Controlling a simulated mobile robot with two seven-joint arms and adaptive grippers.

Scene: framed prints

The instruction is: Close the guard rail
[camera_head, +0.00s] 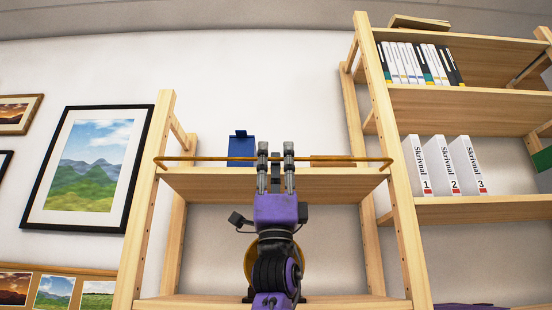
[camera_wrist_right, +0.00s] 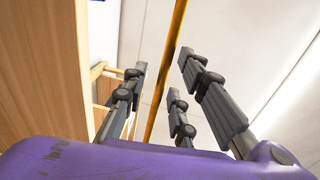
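The guard rail (camera_head: 215,159) is a thin yellow bar running across the front of the left shelf unit, from post to post, a little above the shelf board (camera_head: 215,183). My right gripper (camera_head: 276,150) is upright in front of the shelf at the middle of the rail, its fingers apart. In the right wrist view the rail (camera_wrist_right: 168,75) passes through the gap between the spread fingers of this gripper (camera_wrist_right: 163,64). Whether any finger touches the rail, I cannot tell. My left gripper is not in view.
A blue box (camera_head: 241,149) stands on the shelf behind the rail, left of my fingers. A low brown item (camera_head: 332,160) lies to their right. A taller shelf with books (camera_head: 415,63) and white binders (camera_head: 445,166) stands at right. Framed prints (camera_head: 88,168) hang at left.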

